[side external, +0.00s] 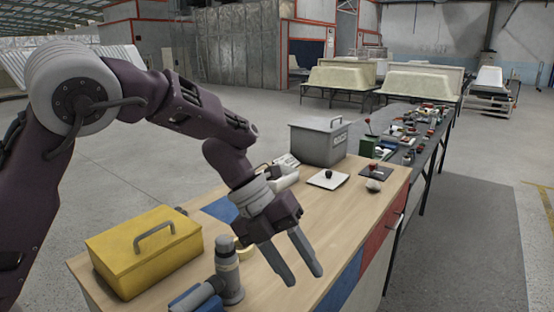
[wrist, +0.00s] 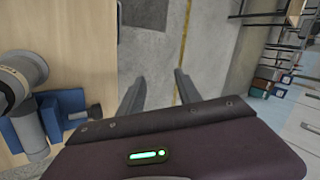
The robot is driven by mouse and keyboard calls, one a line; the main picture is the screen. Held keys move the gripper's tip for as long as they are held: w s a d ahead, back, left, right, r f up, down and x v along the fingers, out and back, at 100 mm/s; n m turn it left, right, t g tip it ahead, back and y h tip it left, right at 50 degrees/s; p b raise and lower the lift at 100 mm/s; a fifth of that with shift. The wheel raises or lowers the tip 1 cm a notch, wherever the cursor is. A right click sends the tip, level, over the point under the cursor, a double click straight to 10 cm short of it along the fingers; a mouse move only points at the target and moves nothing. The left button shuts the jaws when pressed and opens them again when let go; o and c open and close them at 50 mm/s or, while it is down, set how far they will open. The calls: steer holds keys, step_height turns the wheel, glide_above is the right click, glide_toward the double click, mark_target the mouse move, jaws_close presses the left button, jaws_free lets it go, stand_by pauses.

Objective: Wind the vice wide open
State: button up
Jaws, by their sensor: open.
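A blue block-like body, which may be the vice (side external: 190,299), shows at the bottom edge of the side view, partly cut off. In the wrist view its blue blocks (wrist: 68,108) lie at the left, with a short dark piece sticking out at one end. A grey upright cylinder with a side arm (side external: 229,272) stands by it; I cannot tell whether it is part of the vice. My gripper (side external: 307,280) is open and empty, right of the cylinder and apart from it. In the wrist view its fingers (wrist: 160,76) point past the bench edge over the floor.
The wooden bench (side external: 345,205) carries a yellow box (side external: 145,250), a grey box (side external: 318,143), a white plate with a black knob (side external: 328,179) and a cream ring behind my gripper. A dark table with many small items (side external: 425,125) adjoins. Bench space right of my gripper is bare.

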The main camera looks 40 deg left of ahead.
steer(key=w+a+r+n+t, duration=0.3)
steer(key=a+r+n+t, duration=0.1)
steer(key=r, duration=0.4)
steer(key=w+a+r+n+t+y, duration=0.1)
steer(key=w+a+r+n+t, duration=0.2)
steer(key=a+r+n+t, duration=0.2)
steer(key=shift+w+a+r+n+t+y, duration=0.25)
steer(key=shift+r+n+t, duration=0.85)
steer(key=shift+r+n, duration=0.85)
steer(key=shift+f, duration=0.15)
